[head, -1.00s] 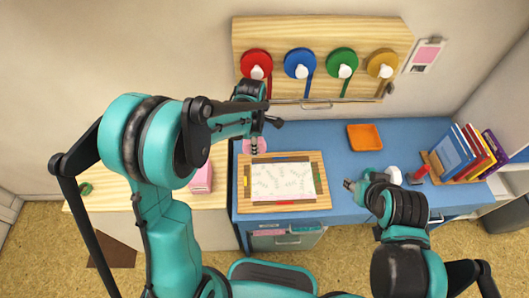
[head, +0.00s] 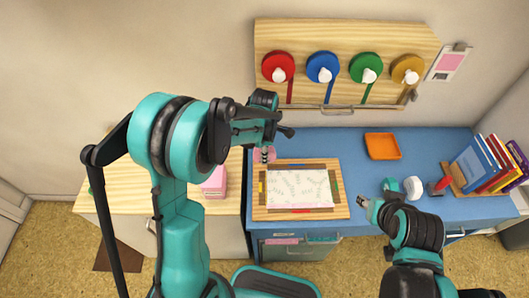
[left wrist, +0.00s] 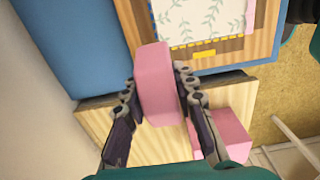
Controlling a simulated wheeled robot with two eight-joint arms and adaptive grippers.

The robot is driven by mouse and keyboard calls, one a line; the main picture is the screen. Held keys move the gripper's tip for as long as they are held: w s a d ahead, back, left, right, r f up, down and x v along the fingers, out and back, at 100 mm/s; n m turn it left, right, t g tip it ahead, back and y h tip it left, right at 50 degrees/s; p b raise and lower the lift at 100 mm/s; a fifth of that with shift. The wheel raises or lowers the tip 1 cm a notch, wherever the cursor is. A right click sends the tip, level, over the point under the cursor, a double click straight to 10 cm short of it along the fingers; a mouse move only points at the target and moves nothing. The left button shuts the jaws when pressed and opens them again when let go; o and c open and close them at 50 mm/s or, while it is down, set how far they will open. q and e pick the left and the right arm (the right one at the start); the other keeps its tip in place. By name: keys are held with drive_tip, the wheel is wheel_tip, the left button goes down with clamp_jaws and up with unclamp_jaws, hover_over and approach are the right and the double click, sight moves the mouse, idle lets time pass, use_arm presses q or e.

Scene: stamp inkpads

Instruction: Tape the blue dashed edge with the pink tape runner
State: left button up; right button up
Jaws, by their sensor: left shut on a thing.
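My left gripper (left wrist: 160,95) is shut on the pink tape runner (left wrist: 153,80), a pink block between its fingers in the left wrist view. In the head view the left gripper (head: 265,155) is over the upper left corner of the wooden board, with the pink runner (head: 272,154) partly hidden behind it. A white leaf-patterned sheet (head: 300,189) lies on the board (head: 256,212).
A pink block (head: 214,182) stands on the light wooden table left of the blue desk (head: 340,147). An orange tray (head: 382,146), a white roll (head: 413,187), a red-handled item (head: 440,186) and books (head: 485,165) are to the right. Coloured reels hang on the wall board.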

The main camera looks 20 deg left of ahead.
sight(293, 169)
use_arm(q)
drive_tip(key=shift+f+b, duration=2.25)
drive_tip(key=shift+f, duration=0.5)
drive_tip(key=shift+f+b, duration=0.65)
drive_tip(key=shift+f, duration=0.05)
drive_tip(key=shift+d, duration=0.1)
drive_tip(key=shift+w+d, duration=0.3)
drive_tip(key=shift+d, duration=0.8)
drive_tip(key=shift+w+d, duration=0.35)
drive_tip(key=shift+d, duration=0.8)
drive_tip(key=shift+w+d, duration=0.3)
drive_tip(key=shift+d, duration=0.8)
drive_tip(key=shift+w+d+b, duration=0.15)
drive_tip(key=shift+w+d, duration=0.1)
drive_tip(key=shift+d, duration=0.6)
drive_tip(key=shift+w+d+b, duration=0.15)
drive_tip(key=shift+w+d, duration=0.1)
drive_tip(key=shift+d, duration=0.6)
drive_tip(key=shift+d, duration=0.1)
